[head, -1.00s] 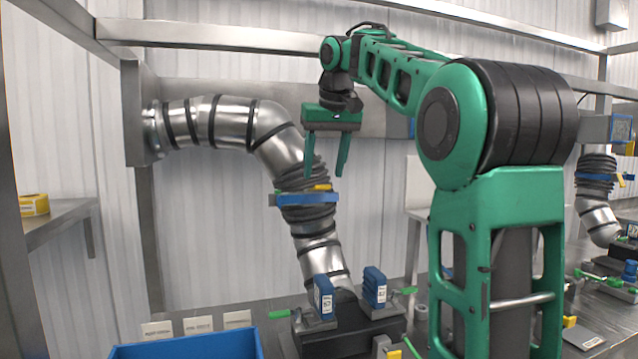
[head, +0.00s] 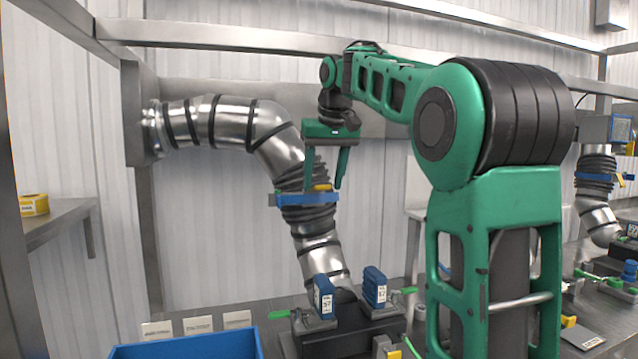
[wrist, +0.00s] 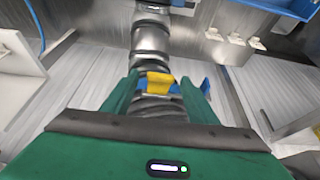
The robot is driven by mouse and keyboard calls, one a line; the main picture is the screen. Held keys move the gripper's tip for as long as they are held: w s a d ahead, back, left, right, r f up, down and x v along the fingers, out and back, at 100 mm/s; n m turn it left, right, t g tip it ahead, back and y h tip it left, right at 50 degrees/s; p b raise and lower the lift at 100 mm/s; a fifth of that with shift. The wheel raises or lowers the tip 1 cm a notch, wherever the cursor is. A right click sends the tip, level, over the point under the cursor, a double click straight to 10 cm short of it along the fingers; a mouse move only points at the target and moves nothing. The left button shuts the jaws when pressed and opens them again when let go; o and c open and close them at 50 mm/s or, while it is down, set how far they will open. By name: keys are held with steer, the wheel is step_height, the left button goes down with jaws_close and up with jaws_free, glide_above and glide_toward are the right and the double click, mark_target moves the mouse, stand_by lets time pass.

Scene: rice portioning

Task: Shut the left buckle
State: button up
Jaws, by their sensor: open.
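The left buckle (head: 321,187) is a small yellow piece on the blue strap (head: 292,200) around the black bellows of the left metal duct. My gripper (head: 325,188) points down with its two green fingers apart and empty, and its tips overlap the strap in the head view. In the wrist view the yellow buckle (wrist: 160,83) shows between the two fingers, with a blue strap end to its right. I see no clear contact, and I cannot tell from these views whether the buckle is latched.
The left duct (head: 228,122) bends down to a black base with two blue blocks (head: 324,298). A blue bin (head: 190,348) stands at the front left. A second duct with a strap and yellow buckle (head: 627,178) is at the far right. A steel rail (head: 240,38) runs overhead.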

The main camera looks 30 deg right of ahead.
jaws_close()
